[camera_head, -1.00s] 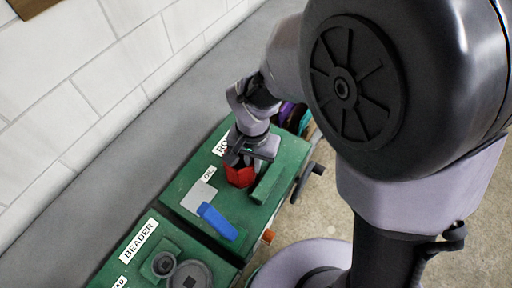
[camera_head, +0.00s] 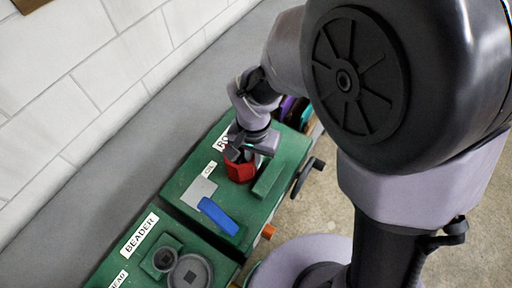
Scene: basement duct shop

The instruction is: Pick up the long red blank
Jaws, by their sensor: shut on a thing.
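A red blank (camera_head: 239,172) is on the green machine top, directly under my gripper (camera_head: 236,156). My gripper points down and is shut on the upper part of the red blank. The arm hides part of the blank, so its full length and whether its base touches the green surface cannot be told.
A blue piece (camera_head: 218,216) and a flat grey plate (camera_head: 199,192) lie left of the red blank. A raised green bar (camera_head: 269,179) stands close on its right. A machine labelled BEADER (camera_head: 139,234) with round grey parts is at lower left. Purple and teal things (camera_head: 297,112) lie behind.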

